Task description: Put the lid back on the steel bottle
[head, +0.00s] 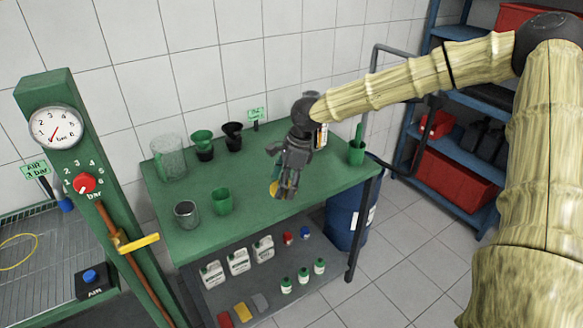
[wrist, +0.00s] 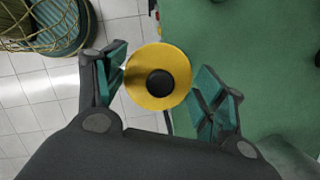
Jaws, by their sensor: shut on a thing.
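My gripper (head: 286,190) is over the right part of the green bench and points downward. In the wrist view its teal-padded fingers (wrist: 158,90) are shut on a round yellow disc with a black centre (wrist: 172,62), which looks like the lid. In the head view a yellow edge of this disc (head: 274,189) shows at the left of the fingers; the rest is hidden by them. I cannot make out the steel bottle for certain. A grey metal open-topped vessel (head: 187,214) stands at the bench's front left. A labelled container (head: 321,136) is partly hidden behind my gripper.
Several bottles stand on the shelf below. A blue drum (head: 345,222) is at the right. The bench's front middle is clear.

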